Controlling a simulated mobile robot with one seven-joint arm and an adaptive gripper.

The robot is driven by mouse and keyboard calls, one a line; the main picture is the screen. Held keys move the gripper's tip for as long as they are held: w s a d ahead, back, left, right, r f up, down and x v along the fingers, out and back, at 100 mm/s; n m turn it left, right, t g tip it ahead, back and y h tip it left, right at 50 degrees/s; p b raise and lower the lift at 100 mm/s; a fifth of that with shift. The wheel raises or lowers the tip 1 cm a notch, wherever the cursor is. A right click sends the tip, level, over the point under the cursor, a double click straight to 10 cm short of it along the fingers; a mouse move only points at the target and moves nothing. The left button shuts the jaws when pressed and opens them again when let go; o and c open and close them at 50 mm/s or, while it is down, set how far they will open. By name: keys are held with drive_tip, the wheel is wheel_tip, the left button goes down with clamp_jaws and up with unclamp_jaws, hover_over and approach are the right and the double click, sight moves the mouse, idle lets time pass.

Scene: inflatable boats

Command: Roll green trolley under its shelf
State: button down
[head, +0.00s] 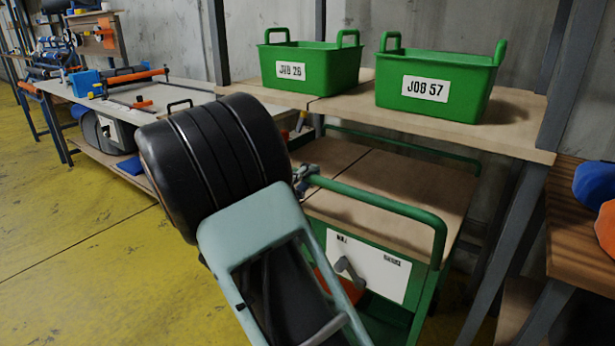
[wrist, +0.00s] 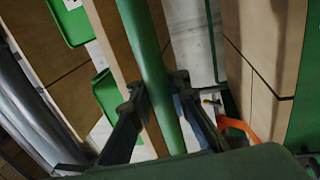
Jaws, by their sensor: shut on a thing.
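The green trolley (head: 385,192) has a wooden top and a green tube handle (head: 385,205) along its near side. Its far part lies beneath the wooden shelf (head: 420,115); its near part sticks out in front. My gripper (head: 303,178) is at the left end of the handle, partly hidden behind my dark arm link. In the wrist view my gripper (wrist: 160,110) has its fingers on both sides of the green handle (wrist: 148,65), shut on it. The trolley's front carries a white panel (head: 367,265) with a grey lever.
Two green bins, JOB 26 (head: 310,65) and JOB 57 (head: 437,85), stand on the shelf. A grey shelf post (head: 505,235) stands close to the trolley's right. A wooden bench (head: 580,230) with blue and orange things is further right. Yellow floor (head: 80,250) is clear at left.

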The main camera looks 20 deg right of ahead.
drive_tip(key=shift+w+d+f, duration=0.15)
drive_tip(key=shift+d+f, duration=0.25)
drive_tip(key=c, duration=2.1)
unclamp_jaws()
drive_tip(key=shift+o, duration=1.4)
drive_tip(key=shift+r, duration=0.15)
drive_tip(key=shift+w, duration=0.1)
drive_tip(key=shift+a, duration=0.1)
drive_tip(key=v, duration=1.2)
